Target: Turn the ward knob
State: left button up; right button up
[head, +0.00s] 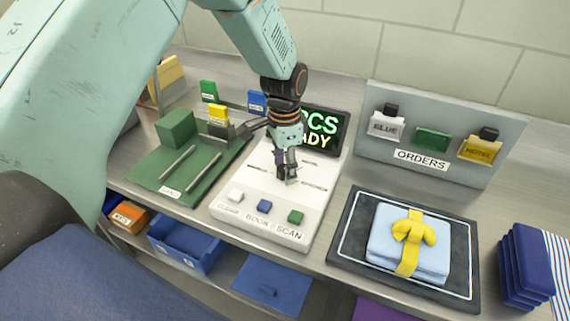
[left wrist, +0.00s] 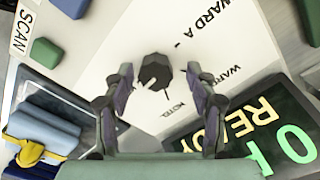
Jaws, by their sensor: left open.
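The ward knob (left wrist: 154,73) is a dark, faceted knob on the white console (head: 254,193). Printed labels around it include "WARD A". A small pale mark shows on its lower left in the left wrist view, but I cannot tell its setting for sure. My left gripper (head: 287,176) points down over the console's middle and mostly hides the knob in the head view. In the left wrist view the open fingers (left wrist: 158,76) stand on either side of the knob, with gaps that look clear. I cannot tell whether the fingertips reach its height. My right gripper is out of view.
A screen (head: 336,125) with green and yellow text stands behind the console. White, blue and green buttons (head: 264,206) line its front. A green tray (head: 147,168) lies left. A dark mat (head: 345,244) with a ribboned blue bundle (head: 385,235) and an orders board (head: 371,150) stand right.

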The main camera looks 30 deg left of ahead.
pick_arm(q)
jog(key=shift+s+d+r, duration=0.15)
jog(key=shift+s+r, duration=0.2)
jog(key=shift+s, duration=0.2)
jog(key=shift+c, duration=0.2)
jog(key=shift+s, duration=0.1)
jog(key=shift+c, duration=0.7)
jog(key=shift+w+f, duration=0.25)
jog(key=shift+w, duration=0.3)
jog(key=c, duration=0.4)
jog(key=shift+s+r, duration=0.1)
jog(key=shift+r, duration=0.05)
jog(key=c, duration=0.6)
